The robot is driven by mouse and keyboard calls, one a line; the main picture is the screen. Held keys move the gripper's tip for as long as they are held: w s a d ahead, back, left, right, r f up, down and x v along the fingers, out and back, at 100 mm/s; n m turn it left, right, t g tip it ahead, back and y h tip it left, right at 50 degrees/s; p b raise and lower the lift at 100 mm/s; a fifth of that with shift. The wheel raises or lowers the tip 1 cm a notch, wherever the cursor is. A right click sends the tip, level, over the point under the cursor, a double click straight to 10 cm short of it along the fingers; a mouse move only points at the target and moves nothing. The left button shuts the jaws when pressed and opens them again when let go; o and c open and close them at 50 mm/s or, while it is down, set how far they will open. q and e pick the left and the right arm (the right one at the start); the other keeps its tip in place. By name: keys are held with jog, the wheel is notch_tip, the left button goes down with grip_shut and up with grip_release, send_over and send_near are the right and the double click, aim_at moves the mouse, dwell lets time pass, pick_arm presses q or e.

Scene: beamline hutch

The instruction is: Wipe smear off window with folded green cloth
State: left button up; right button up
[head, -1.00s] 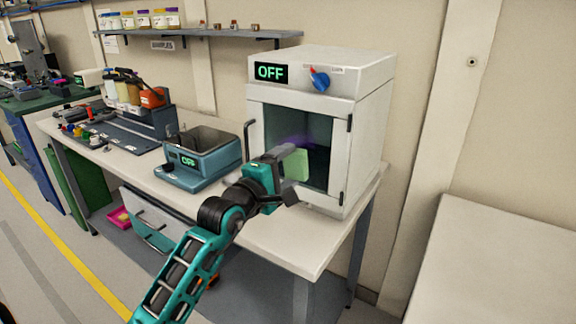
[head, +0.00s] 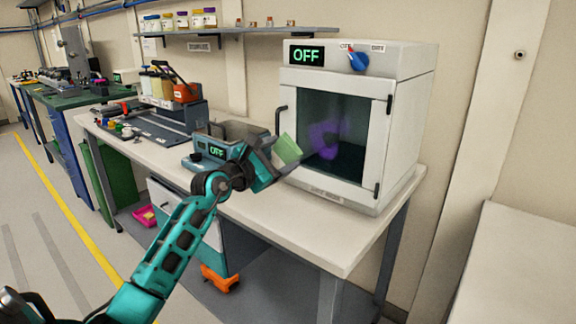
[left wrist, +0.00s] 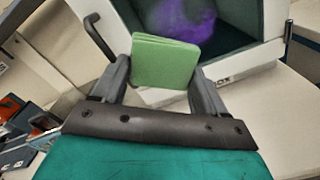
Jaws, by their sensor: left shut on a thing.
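My left gripper (head: 279,162) is shut on the folded green cloth (head: 287,150), in front of the lower left part of the white cabinet's door. In the left wrist view the cloth (left wrist: 166,62) stands up between the two fingers (left wrist: 160,80). A purple smear (head: 325,139) shows on the dark window (head: 345,110), in the middle to left part of the pane. It also shows in the left wrist view as a purple smear (left wrist: 182,18) beyond the cloth. The cloth appears apart from the smear; whether it touches the door is unclear. My right gripper is not in view.
The white cabinet (head: 408,110) reads OFF and has a blue knob (head: 358,62) and a door handle (head: 280,120) at left. A blue-grey device (head: 205,160) stands left of it on the bench (head: 330,240). A shelf (head: 240,31) of jars hangs above.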

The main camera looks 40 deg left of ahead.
aim_at(307, 142)
pick_arm(q)
jog(key=w+b, duration=0.1)
jog(key=w, duration=0.2)
jog(key=shift+w+d, duration=0.15)
jog(key=shift+w, duration=0.1)
jog(key=shift+w+d+b, duration=0.15)
jog(key=shift+w+b, duration=0.3)
jog(key=shift+w, duration=0.6)
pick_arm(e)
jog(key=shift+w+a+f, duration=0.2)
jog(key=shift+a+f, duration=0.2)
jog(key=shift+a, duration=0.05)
pick_arm(q)
jog(key=shift+w+b, duration=0.3)
jog(key=shift+w, duration=0.65)
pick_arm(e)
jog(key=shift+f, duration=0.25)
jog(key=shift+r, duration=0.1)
